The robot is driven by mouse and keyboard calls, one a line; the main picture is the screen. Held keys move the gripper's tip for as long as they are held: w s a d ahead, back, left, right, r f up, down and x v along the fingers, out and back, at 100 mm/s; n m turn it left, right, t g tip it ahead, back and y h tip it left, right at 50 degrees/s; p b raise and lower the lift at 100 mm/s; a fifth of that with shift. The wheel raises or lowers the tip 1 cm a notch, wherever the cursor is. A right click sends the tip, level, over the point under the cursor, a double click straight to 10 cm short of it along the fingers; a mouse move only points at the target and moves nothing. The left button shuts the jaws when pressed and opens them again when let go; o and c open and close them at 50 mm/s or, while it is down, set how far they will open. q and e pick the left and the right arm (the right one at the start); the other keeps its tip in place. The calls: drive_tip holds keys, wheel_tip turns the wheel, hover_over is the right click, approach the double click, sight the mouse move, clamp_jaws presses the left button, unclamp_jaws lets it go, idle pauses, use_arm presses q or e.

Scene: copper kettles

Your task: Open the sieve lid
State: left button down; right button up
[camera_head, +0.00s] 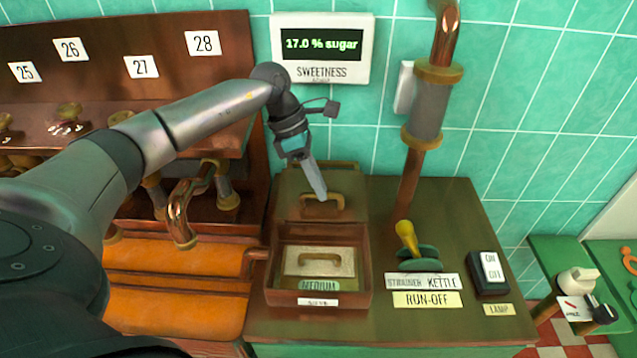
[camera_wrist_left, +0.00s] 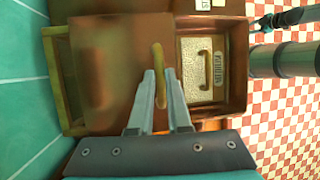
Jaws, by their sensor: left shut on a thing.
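The sieve box (camera_head: 362,262) is a copper-brown box on the cabinet top. Its lid (camera_head: 290,190) stands open at the back, and the inside shows. A pale sieve plate (camera_head: 336,259) with its own handle and a "MEDIUM" tag lies in the box; it also shows in the wrist view (camera_wrist_left: 197,70). My left gripper (camera_head: 322,196) comes down from above and is shut on the lid's brass handle (camera_head: 334,203). In the wrist view the fingertips (camera_wrist_left: 160,76) close about that handle (camera_wrist_left: 158,58).
A yellow-handled run-off valve (camera_head: 407,236) and a copper pipe (camera_head: 411,180) stand right of the box. An on/off lamp switch (camera_head: 488,270) is farther right. A sweetness display (camera_head: 321,46) hangs on the tiled wall behind. Copper taps (camera_head: 180,215) are at left.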

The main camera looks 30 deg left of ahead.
use_arm(q)
drive_tip(key=c, duration=0.9)
unclamp_jaws()
drive_tip(key=shift+o, duration=0.2)
use_arm(e)
drive_tip(key=shift+s+d, duration=0.15)
drive_tip(key=shift+s, duration=0.2)
use_arm(q)
drive_tip(key=shift+r, duration=0.1)
drive_tip(key=v, duration=1.5)
drive_tip(key=shift+p, duration=0.4)
use_arm(e)
drive_tip(key=shift+w+r, duration=0.1)
drive_tip(key=shift+r, duration=0.3)
use_arm(q)
drive_tip(key=shift+s, duration=0.15)
